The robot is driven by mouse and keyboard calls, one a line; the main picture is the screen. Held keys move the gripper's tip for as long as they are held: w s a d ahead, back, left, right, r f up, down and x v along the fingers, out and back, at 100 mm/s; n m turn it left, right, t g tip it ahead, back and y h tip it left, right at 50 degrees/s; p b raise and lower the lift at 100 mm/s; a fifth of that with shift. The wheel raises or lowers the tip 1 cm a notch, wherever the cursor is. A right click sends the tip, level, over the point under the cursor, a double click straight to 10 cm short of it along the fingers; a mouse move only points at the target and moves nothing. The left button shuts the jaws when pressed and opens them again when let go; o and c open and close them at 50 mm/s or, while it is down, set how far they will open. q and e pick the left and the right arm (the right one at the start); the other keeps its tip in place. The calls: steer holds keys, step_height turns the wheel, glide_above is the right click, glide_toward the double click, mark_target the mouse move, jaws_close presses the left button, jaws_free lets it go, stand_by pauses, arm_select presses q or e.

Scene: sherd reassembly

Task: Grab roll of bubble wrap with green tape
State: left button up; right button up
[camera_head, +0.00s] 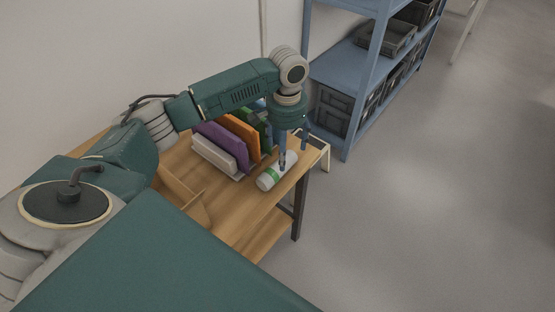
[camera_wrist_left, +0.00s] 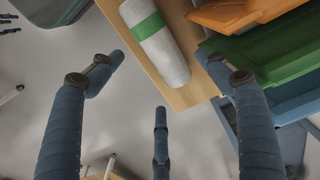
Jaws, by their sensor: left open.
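The roll of bubble wrap (camera_head: 268,180) is a white cylinder with a green tape band, lying near the right edge of the wooden table. In the left wrist view the roll (camera_wrist_left: 167,54) is at the top centre, with its green band (camera_wrist_left: 148,25) near the upper end. My left gripper (camera_head: 292,157) points down over the roll's far end in the head view. Contact cannot be told. My right gripper is not in view.
Upright purple (camera_head: 222,146), orange (camera_head: 243,137) and green items stand in a row close behind the roll. The wooden table (camera_head: 238,212) ends just right of the roll. A blue shelf (camera_head: 345,65) with dark crates stands beyond; open floor lies to the right.

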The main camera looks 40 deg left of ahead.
mark_target(277, 170)
arm_select(q)
step_height(277, 170, down, 2)
steer(key=shift+w+f, duration=0.1)
steer(key=shift+f, duration=2.5)
steer(key=c, duration=1.1)
